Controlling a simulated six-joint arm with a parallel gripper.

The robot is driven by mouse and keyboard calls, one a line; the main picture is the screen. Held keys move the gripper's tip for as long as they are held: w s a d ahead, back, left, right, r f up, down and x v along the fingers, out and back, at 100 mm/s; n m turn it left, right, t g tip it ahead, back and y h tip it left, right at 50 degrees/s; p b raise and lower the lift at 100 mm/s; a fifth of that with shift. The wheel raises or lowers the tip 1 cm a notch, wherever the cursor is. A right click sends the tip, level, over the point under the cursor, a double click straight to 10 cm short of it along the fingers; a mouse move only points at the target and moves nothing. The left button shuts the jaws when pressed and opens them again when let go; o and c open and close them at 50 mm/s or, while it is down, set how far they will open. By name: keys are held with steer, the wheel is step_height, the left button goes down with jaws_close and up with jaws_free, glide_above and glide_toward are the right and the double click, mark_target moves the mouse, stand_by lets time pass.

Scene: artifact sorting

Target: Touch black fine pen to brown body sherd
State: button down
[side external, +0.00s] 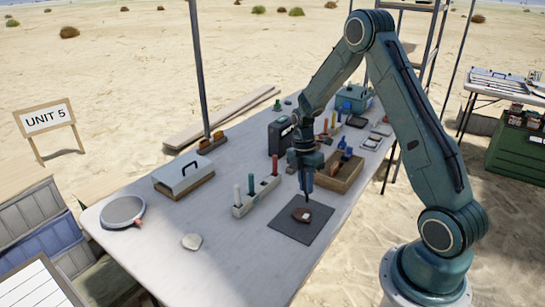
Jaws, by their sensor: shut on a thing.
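A brown sherd (301,214) with a small pale mark lies on a dark square mat (289,231) near the right side of the table. My gripper (306,184) points straight down above the sherd. It is shut on a thin dark pen (307,197), held upright with its lower end at the sherd's far edge. I cannot tell whether the tip touches the sherd or hovers just above it. The gripper hides most of the pen. A pale rack (243,210) with several upright coloured pens stands to the left of the mat.
A wooden tray (350,184) holding blue items stands close behind and right of my gripper. A white handled box (183,176), a round sieve (123,211) and a pale stone (192,241) are on the left. A black case (279,137) stands farther back. The table's front is clear.

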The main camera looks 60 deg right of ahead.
mark_target(305, 193)
steer(key=shift+w+d+x, duration=0.1)
steer(key=shift+w+x, duration=0.1)
steer(key=shift+x, duration=0.95)
steer(key=shift+w+d+x, duration=0.15)
steer(key=shift+w+x, duration=0.05)
steer(key=shift+x, duration=0.9)
steer(key=shift+x, duration=0.85)
stand_by(1.7)
steer(key=shift+w+r, duration=0.1)
steer(key=shift+s+a+v, duration=0.15)
steer(key=shift+s+v, duration=0.05)
steer(key=shift+v, duration=1.1)
steer(key=shift+s+a+v, duration=0.1)
steer(key=shift+s+v, duration=0.15)
steer(key=shift+v, duration=1)
steer(key=shift+s+a+v, duration=0.15)
steer(key=shift+s+v, duration=0.05)
steer(key=shift+v, duration=1.1)
steer(key=shift+d+r, duration=0.1)
steer(key=shift+r, duration=0.05)
